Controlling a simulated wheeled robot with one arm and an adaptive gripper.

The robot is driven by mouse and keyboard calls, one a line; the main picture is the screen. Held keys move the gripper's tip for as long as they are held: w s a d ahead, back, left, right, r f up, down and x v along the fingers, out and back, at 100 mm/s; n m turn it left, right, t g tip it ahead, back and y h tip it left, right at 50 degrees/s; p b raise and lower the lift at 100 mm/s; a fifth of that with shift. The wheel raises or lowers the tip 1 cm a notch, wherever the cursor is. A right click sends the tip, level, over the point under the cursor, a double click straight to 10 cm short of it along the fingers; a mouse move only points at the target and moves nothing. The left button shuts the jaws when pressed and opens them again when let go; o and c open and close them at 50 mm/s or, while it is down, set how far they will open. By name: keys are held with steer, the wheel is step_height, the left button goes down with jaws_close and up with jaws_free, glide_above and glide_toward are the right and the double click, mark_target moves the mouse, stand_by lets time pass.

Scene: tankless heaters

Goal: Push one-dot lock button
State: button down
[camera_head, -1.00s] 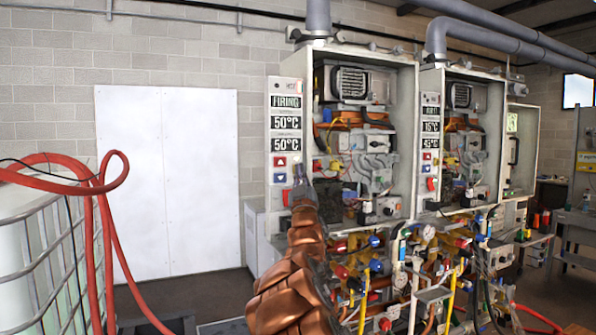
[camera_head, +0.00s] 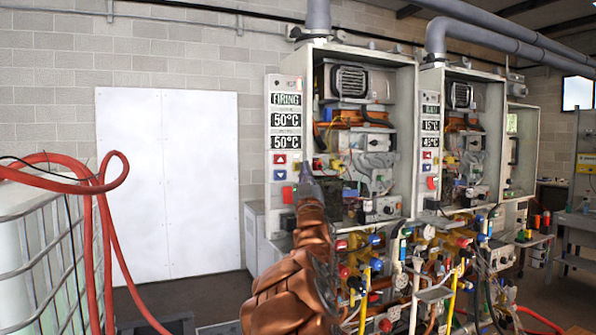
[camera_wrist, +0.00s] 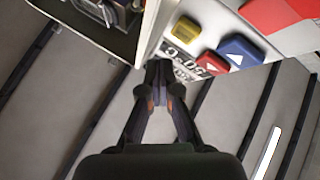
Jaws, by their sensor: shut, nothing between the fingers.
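The left heater's control panel (camera_head: 285,105) is a white strip with FIRING and two 50°C displays. Below them are a red up-arrow button (camera_head: 279,160) and a blue down-arrow button (camera_head: 280,175). In the wrist view I see a yellow button (camera_wrist: 185,29) near the panel edge, beside the red (camera_wrist: 212,63) and blue (camera_wrist: 241,50) arrow buttons. Dots on the yellow button are too blurred to tell. My gripper (camera_head: 305,166) is shut and empty at the panel's right edge. Its fingertips (camera_wrist: 158,66) are below-left of the yellow button; contact cannot be told.
A larger red block (camera_head: 288,194) sits low on the panel. The open cabinet (camera_head: 408,110) with wiring is just right of my gripper. A second heater (camera_head: 490,130) stands further right. Pipes and valves crowd below. A caged tank (camera_head: 40,260) with red hose is left.

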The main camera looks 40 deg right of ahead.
steer(key=s, duration=0.2)
steer(key=s+a+b, duration=0.1)
steer(key=s, duration=0.1)
steer(key=shift+a, duration=0.2)
stand_by(0.6)
